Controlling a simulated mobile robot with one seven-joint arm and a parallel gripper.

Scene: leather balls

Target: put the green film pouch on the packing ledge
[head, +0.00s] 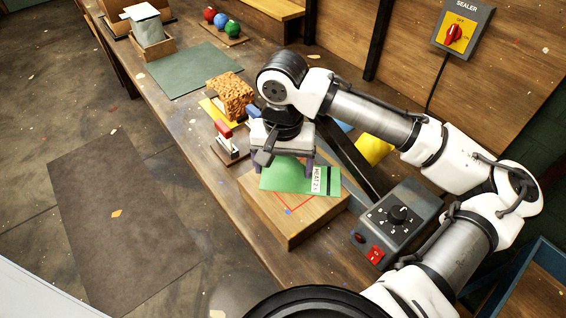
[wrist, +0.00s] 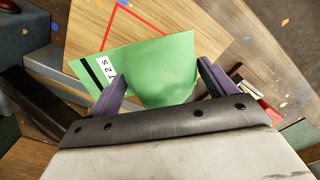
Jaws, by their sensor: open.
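The green film pouch (head: 290,178) lies over the top of a raised wooden block with a red outline (head: 290,228), partly covering that outline. It has a white label and a black stripe near its right end. My gripper (head: 284,163) is right above the pouch's far side, pointing down. In the wrist view the pouch (wrist: 150,65) reaches between the two purple fingers of my open gripper (wrist: 162,85), one on each side. I cannot tell whether the fingers touch it. No label names the packing ledge; the block may be it.
A grey control box with a dial (head: 397,218) stands right of the block, beside a dark bar. A red stapler (head: 228,140) and a brown textured block (head: 231,96) are to the left. A green mat (head: 193,70) farther back is clear. A sealer switch (head: 458,32) hangs on the wall.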

